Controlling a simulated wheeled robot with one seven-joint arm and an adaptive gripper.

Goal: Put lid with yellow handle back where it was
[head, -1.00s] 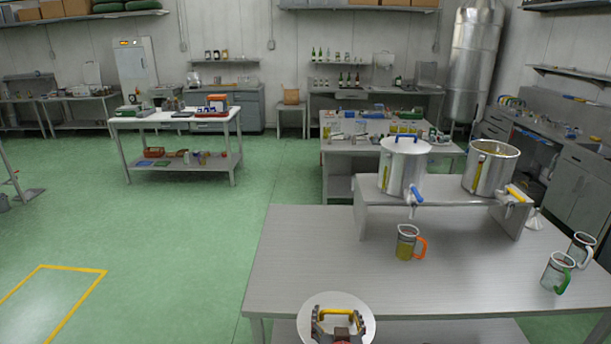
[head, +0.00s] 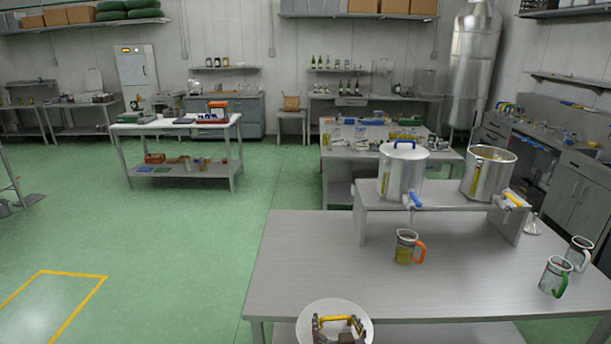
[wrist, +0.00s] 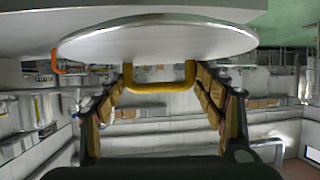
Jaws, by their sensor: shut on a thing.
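The round lid with a yellow handle (head: 336,307) is at the bottom of the head view, by the near left edge of the table. My gripper (head: 338,326) is shut on its yellow handle. In the wrist view the lid (wrist: 157,40) shows edge-on beyond the handle (wrist: 160,84), which sits between my fingers. The open steel pot (head: 487,173) without a lid stands on the right of the raised shelf, with a yellow tap (head: 512,200). The pot with a blue-handled lid (head: 403,172) stands to its left and has a blue tap (head: 415,199).
A jug with an orange handle (head: 405,247) stands on the table (head: 310,270) before the shelf (head: 450,199). A green-handled jug (head: 555,276), a white-handled jug (head: 579,252) and a funnel (head: 532,226) stand at the right. The table's left part is clear.

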